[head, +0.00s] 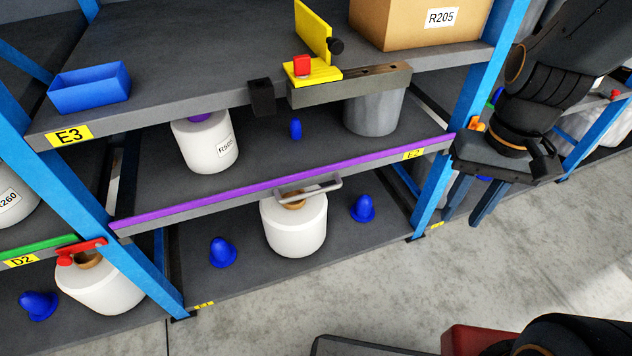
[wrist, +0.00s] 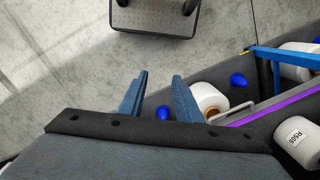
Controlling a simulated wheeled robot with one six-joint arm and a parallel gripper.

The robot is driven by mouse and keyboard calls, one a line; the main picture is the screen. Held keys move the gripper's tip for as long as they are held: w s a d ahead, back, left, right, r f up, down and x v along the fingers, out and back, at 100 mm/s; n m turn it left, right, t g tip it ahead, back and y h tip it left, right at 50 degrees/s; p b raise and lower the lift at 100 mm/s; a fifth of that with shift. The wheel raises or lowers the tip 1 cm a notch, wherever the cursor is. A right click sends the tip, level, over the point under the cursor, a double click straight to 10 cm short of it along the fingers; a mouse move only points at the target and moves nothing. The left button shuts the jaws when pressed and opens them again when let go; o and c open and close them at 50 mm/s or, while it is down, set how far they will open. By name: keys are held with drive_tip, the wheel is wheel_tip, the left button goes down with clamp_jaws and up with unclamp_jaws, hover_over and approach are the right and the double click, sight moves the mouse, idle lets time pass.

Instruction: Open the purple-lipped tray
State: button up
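The purple-lipped tray is the middle shelf level, labelled E2, with a long purple lip (head: 270,183) along its front edge. The lip runs between the two blue posts and looks about level with them. A grey bar handle (head: 310,190) sits at the middle of its front. The lip also shows at the right of the wrist view (wrist: 278,106). A white bobbin (head: 205,146), a grey bobbin (head: 374,114) and a small blue cone stand on the tray. My gripper (head: 462,221) is open and empty, right of the right post and apart from the handle.
Below, a white bobbin (head: 296,225) stands between blue cones (head: 222,252) and (head: 363,208). The blue right post (head: 471,100) is close to my gripper. The upper shelf holds a yellow bracket (head: 313,72) and a cardboard box (head: 415,22).

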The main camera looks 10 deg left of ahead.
drive_tip(key=w+a+f+m+g+y+b, duration=0.1)
drive_tip(key=w+a+f+g+y+b, duration=0.3)
drive_tip(key=a+f, duration=0.45)
drive_tip(key=m+t+y+b, duration=0.1)
drive_tip(key=m+y+b, duration=0.2)
drive_tip(key=y+b, duration=0.8)
approach(321, 192)
drive_tip(key=x, duration=0.4)
drive_tip(key=shift+a, duration=0.3)
drive_tip(key=x, duration=0.7)
drive_tip(key=shift+s+a+f, duration=0.1)
drive_tip(key=shift+a, duration=0.25)
clamp_jaws()
